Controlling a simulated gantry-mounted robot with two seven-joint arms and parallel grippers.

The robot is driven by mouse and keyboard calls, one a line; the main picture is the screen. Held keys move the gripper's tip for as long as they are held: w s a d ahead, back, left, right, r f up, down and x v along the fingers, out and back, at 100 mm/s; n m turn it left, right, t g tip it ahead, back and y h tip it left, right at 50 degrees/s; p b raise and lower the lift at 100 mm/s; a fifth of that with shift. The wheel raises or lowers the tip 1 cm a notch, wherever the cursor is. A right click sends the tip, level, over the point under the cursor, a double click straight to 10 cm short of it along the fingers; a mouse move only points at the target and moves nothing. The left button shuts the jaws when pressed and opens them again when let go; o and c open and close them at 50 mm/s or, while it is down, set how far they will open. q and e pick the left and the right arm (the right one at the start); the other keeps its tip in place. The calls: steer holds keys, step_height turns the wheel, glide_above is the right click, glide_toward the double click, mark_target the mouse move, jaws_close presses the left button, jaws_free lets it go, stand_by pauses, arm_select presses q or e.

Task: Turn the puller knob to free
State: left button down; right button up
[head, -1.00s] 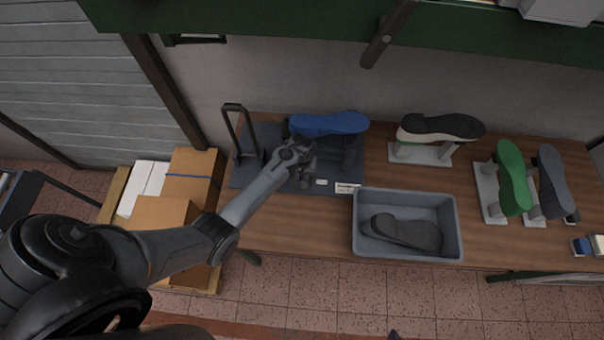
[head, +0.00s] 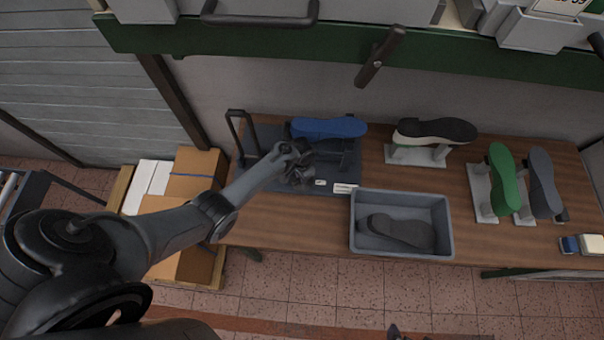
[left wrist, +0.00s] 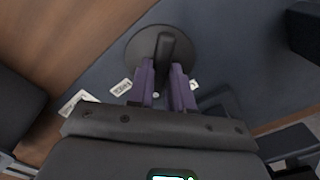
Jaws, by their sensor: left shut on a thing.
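The puller knob, a dark round disc (left wrist: 138,52) with a raised bar (left wrist: 168,45), shows in the left wrist view. My left gripper (left wrist: 162,70) has its two purple fingers on either side of the bar and is shut on it. The bar runs nearly up and down in that view. In the head view my left gripper (head: 300,174) hides the knob on the dark puller base (head: 262,180).
A blue shoe last (head: 328,128) is mounted above the base, behind my gripper. A black bar frame (head: 237,120) stands at its left. A grey bin (head: 449,226) with a dark last stands to the right. More lasts on stands occupy the table's right side.

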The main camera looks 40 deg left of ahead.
arm_select(q)
steer(key=m, duration=0.3)
steer(key=shift+a+m, duration=0.1)
steer(key=shift+m, duration=0.3)
steer(key=m, duration=0.4)
steer(key=shift+m, duration=0.3)
steer(key=c, duration=1)
jaws_free()
steer(key=shift+r+p, duration=0.5)
steer(key=shift+r, duration=0.1)
step_height(320, 180, up, 10)
steer(key=p, duration=0.3)
steer(key=shift+f, duration=0.25)
